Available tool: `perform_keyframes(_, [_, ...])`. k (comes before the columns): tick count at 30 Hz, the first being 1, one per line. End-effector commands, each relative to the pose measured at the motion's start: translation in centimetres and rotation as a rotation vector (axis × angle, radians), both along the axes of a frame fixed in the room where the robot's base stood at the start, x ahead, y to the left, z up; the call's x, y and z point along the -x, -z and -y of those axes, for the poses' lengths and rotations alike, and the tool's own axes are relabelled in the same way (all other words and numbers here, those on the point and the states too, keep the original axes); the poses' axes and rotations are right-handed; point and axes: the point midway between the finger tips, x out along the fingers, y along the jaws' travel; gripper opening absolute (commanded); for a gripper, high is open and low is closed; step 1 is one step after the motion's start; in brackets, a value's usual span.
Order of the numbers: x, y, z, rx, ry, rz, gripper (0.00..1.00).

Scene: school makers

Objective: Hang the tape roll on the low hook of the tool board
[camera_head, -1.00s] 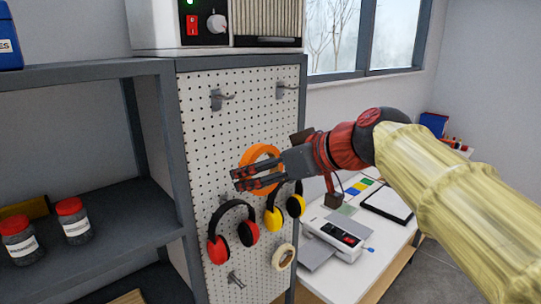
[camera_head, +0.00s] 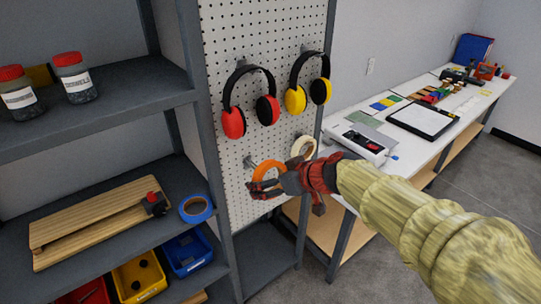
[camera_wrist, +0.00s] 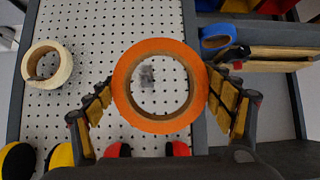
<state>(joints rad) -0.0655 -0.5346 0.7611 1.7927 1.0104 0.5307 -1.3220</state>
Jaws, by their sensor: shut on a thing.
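The orange tape roll (camera_head: 267,170) is held by my gripper (camera_head: 262,190) in front of the lower part of the white pegboard tool board (camera_head: 238,204). In the wrist view the orange roll (camera_wrist: 159,121) sits between the two fingers of my gripper (camera_wrist: 160,85), which are shut on its outer sides. A grey low hook (camera_wrist: 146,76) shows through the roll's hole. In the head view this hook (camera_head: 250,161) appears at the roll's upper left. Whether the hook's tip is inside the hole or still behind it, I cannot tell.
Red (camera_head: 233,122) and yellow (camera_head: 295,99) earmuffs hang above. A cream tape roll (camera_head: 303,147) hangs right of the hook. A shelf unit on the left holds a blue tape roll (camera_head: 196,208) and bins. A white table (camera_head: 375,174) stands at right.

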Motion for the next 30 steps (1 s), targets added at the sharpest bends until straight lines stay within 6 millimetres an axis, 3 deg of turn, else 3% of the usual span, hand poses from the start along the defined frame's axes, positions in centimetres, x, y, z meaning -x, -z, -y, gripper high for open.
perform_keyframes(1, [0.1, 2.1, 0.2, 0.005, 0.005, -0.01, 0.54])
perform_keyframes(3, [0.1, 4.1, 0.7, 0.017, 0.016, -0.025, 0.54])
perform_keyframes(6, [-0.2, 5.8, 1.9, 0.04, 0.038, -0.056, 0.54])
perform_keyframes(17, [-0.9, 5.5, 2.5, 0.085, 0.047, -0.119, 0.54])
perform_keyframes(30, [-2.4, 5.6, 1.4, 0.085, 0.045, -0.121, 0.54])
